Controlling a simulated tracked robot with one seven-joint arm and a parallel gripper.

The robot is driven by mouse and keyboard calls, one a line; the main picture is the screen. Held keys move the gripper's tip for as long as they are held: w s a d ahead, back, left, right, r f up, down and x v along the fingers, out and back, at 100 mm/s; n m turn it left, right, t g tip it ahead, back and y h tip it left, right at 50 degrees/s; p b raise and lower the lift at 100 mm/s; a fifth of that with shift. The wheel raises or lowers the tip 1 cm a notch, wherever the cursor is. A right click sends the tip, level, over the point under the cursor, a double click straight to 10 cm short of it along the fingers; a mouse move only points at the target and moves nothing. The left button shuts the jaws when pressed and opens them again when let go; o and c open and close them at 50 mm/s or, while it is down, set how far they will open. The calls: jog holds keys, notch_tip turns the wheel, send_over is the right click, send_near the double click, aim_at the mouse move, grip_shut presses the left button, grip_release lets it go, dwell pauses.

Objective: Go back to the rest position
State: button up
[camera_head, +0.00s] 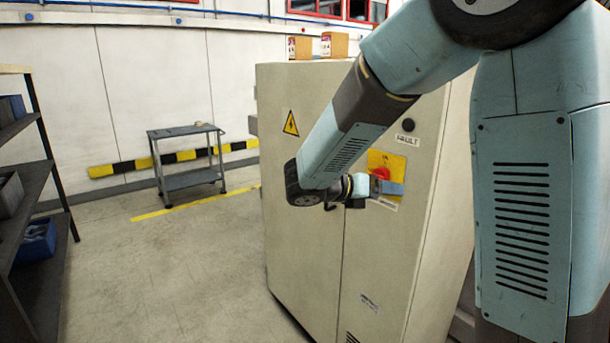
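My arm reaches from the right of the view across the front of a tall beige cabinet (300,90). My gripper (358,190) is at the cabinet's front, just left of a red switch knob (380,173) on a yellow plate (388,159). The gripper is small and seen from the side and behind, so its fingers cannot be made out clearly. I cannot tell whether it touches the knob or plate. A blue-grey patch (391,188) shows below the knob.
A black button marked FAULT (408,125) sits above the plate. Boxes (334,44) stand on the cabinet. A grey two-tier cart (187,180) stands by the back wall. Dark shelves (30,190) with bins line the left. The floor (165,270) between is clear.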

jog(key=s+d+m+g+y, duration=0.4)
jog(key=s+d+m+y, duration=0.3)
jog(key=s+m, duration=0.6)
jog(key=s+a+r+m+t+y, duration=0.1)
jog(key=s+r+m+t+y, duration=0.1)
jog(key=s+m, duration=0.3)
jog(key=s+a+r+m+t+y, duration=0.1)
jog(key=s+m+y, duration=0.3)
jog(key=m, duration=0.6)
jog(key=shift+s+a+r+t+y, duration=0.3)
jog(key=shift+s+a+r+t, duration=0.1)
jog(key=shift+s, duration=0.55)
